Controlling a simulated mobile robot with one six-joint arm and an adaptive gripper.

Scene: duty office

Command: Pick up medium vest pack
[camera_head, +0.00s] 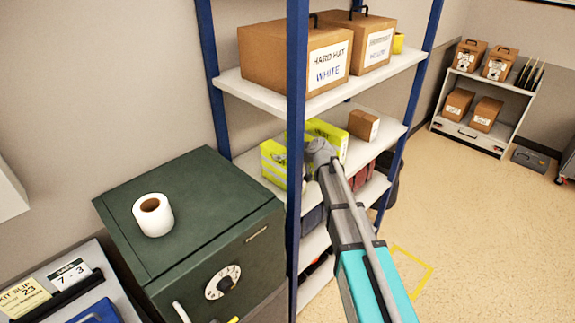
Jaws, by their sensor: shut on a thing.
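Yellow-green vest packs are on the second shelf of the blue-posted rack. One pack (272,162) is at the left, partly behind the front post. Another yellow-green pack (328,131) shows behind and above my gripper. Their size labels are too small to read, so I cannot tell which is the medium one. My gripper (314,160) reaches in at this shelf, right among the packs, and is shut on a vest pack. My wrist hides the fingertips and the place of contact.
The blue front post (296,130) stands just left of my gripper. A small brown box (364,125) sits to the right on the same shelf. Hard hat boxes (297,58) fill the shelf above. A green safe (190,225) with a paper roll (153,214) stands at the left.

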